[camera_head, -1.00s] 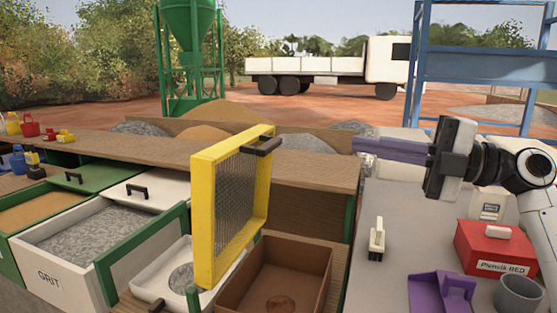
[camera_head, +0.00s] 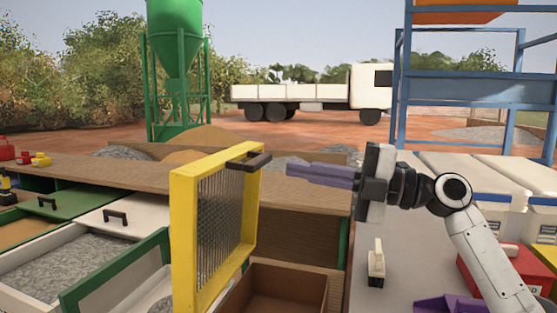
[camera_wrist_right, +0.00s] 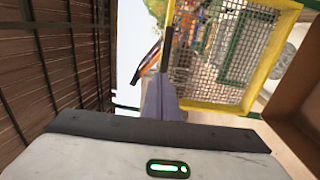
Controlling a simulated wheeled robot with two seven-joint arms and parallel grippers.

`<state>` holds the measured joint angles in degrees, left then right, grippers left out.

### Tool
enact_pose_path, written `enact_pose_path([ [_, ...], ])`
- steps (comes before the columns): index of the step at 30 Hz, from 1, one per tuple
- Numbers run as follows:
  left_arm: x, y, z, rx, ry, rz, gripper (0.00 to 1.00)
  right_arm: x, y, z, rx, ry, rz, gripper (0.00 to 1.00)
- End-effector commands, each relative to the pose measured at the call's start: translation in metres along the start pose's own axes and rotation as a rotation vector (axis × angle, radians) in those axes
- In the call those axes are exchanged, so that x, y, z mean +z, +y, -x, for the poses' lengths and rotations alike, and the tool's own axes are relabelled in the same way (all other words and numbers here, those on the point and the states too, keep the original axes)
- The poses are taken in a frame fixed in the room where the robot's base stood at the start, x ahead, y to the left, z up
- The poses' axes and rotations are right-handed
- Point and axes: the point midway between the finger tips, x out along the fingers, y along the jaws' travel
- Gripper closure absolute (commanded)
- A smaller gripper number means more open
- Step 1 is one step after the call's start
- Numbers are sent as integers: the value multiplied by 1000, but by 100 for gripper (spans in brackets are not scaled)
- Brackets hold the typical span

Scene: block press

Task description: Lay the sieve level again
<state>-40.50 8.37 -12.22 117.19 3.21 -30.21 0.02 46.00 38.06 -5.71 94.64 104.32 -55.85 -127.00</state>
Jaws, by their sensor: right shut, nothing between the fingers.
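The sieve (camera_head: 218,225), a yellow frame with wire mesh, stands steeply upright, not level. A dark handle (camera_head: 249,160) sticks out at its top edge. Its mesh and yellow rim also show in the right wrist view (camera_wrist_right: 215,75). My right gripper (camera_head: 292,171) is shut and empty. Its purple fingers point left, level with the sieve's top and a little right of the handle; they appear apart from it in the head view. In the wrist view the fingers (camera_wrist_right: 160,90) are together beside the sieve's frame. My left gripper is not in view.
A brown box (camera_head: 316,278) lies below right of the sieve. The grit drawer (camera_head: 150,250) stands open at the left. A wooden ledge (camera_head: 310,194) runs behind. On the grey top at right are a white-handled block (camera_head: 376,268), a red box (camera_head: 480,268) and a purple piece (camera_head: 440,305).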

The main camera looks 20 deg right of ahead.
Motion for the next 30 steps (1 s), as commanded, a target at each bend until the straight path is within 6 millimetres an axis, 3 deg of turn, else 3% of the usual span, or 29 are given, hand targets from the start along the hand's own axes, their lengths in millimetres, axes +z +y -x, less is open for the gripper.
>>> enact_pose_path([
  [3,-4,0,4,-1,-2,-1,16,0,3,-23,1,2,-2,100],
  [9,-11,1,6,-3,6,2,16,0,1,-44,1,-1,-1,100],
  [23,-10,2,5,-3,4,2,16,0,0,-48,-1,-1,0,100],
  [30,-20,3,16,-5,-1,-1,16,1,12,-60,-42,-4,2,100],
])
